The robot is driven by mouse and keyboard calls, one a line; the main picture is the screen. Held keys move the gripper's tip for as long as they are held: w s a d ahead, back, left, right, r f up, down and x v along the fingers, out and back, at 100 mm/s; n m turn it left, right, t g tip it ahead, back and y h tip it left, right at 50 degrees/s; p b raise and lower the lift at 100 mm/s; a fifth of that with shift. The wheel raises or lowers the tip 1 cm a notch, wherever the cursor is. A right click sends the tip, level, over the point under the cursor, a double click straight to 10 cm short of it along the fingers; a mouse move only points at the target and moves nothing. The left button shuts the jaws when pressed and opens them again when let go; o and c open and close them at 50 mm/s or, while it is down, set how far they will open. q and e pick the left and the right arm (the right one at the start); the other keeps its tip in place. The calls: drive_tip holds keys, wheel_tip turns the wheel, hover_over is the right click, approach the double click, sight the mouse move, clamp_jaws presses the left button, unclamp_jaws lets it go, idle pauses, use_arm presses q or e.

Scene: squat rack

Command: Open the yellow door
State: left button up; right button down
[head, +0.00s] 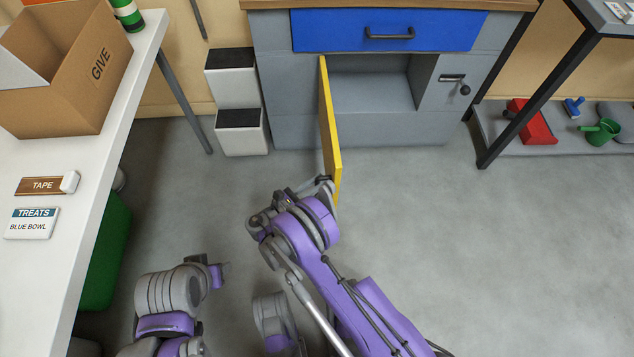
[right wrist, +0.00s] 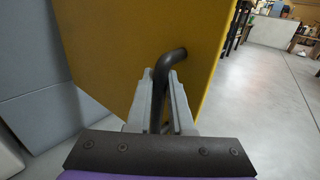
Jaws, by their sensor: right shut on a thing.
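The yellow door (head: 330,125) of the grey cabinet stands swung out, nearly edge-on in the head view, with the shelf space behind it open to sight. In the right wrist view the door (right wrist: 110,55) fills the upper middle, with a dark bent handle (right wrist: 172,62) on it. My right gripper (right wrist: 162,100) is shut on this handle, its two fingers on either side. In the head view my right gripper (head: 327,183) is at the door's outer lower end. My left gripper (head: 217,274) is low at the left, away from the door; its fingers are too small to judge.
The cabinet has a blue drawer (head: 350,30) above and a grey panel with a latch (head: 453,78) at right. A white step stool (head: 238,95) stands left of it. A white table (head: 75,190) with a cardboard box (head: 60,75) is at left.

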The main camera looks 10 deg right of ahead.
use_arm(q)
drive_tip(key=shift+a, duration=0.45)
use_arm(e)
drive_tip(key=shift+w+a, duration=0.1)
drive_tip(key=shift+a, duration=0.35)
drive_tip(key=c, duration=0.8)
unclamp_jaws()
drive_tip(key=shift+a, duration=0.1)
use_arm(q)
drive_tip(key=shift+s+r+p, duration=0.1)
drive_tip(key=shift+r+p, duration=0.65)
drive_tip(key=shift+p, duration=0.15)
use_arm(e)
drive_tip(key=v, duration=1)
drive_tip(key=shift+a, duration=0.25)
drive_tip(key=shift+s+a, duration=0.1)
drive_tip(key=shift+s, duration=0.15)
